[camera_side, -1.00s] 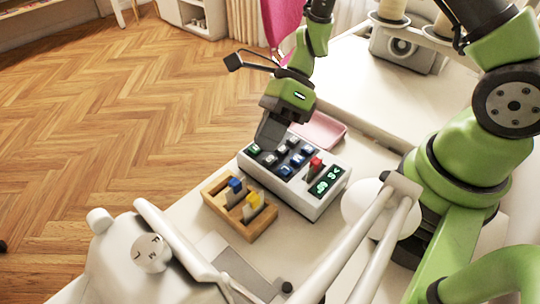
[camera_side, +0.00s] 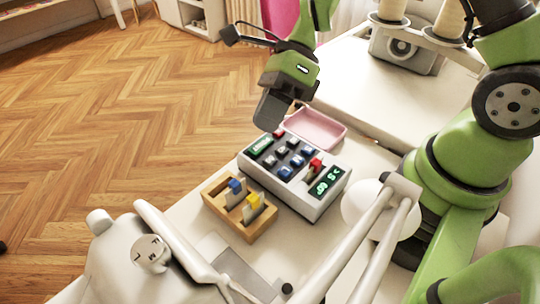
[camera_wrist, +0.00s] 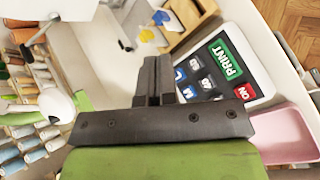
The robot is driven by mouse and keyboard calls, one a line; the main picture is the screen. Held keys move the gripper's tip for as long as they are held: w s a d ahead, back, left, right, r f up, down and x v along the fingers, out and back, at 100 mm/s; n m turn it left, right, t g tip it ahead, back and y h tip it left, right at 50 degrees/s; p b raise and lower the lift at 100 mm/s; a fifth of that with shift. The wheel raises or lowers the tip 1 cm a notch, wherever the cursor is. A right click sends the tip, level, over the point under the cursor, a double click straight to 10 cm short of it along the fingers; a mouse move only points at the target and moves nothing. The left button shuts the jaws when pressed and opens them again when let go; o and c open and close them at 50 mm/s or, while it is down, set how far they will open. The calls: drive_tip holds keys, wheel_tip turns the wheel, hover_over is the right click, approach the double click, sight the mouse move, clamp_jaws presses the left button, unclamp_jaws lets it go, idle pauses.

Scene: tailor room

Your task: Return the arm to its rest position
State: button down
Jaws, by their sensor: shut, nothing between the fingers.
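My gripper (camera_side: 270,118) is shut and empty. In the side view it hangs above the back left end of a grey and white keypad device (camera_side: 316,202), clear of its keys. In the wrist view my closed fingers (camera_wrist: 155,75) point past the device (camera_wrist: 262,70), whose green PRINT key and red ON key show. My green arm reaches in from the right, and its upper links run out of the top of the side view.
A wooden holder (camera_side: 233,222) with blue and yellow pieces stands in front of the device. A pink tray (camera_side: 316,129) lies behind it, close to my gripper. White machine parts fill the front. A grey unit with spools (camera_side: 403,48) stands at the back right.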

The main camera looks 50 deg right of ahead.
drive_tip(key=s+d+r+n+t+h, duration=0.3)
drive_tip(key=s+r+n+t, duration=0.1)
drive_tip(key=r+n, duration=0.5)
drive_tip(key=s+d+r+n+t+h, duration=0.4)
drive_tip(key=s+r+n, duration=0.3)
drive_tip(key=n, duration=0.5)
drive_tip(key=shift+s+r+n, duration=0.25)
drive_tip(key=shift+r+n, duration=0.15)
drive_tip(key=shift+r, duration=0.5)
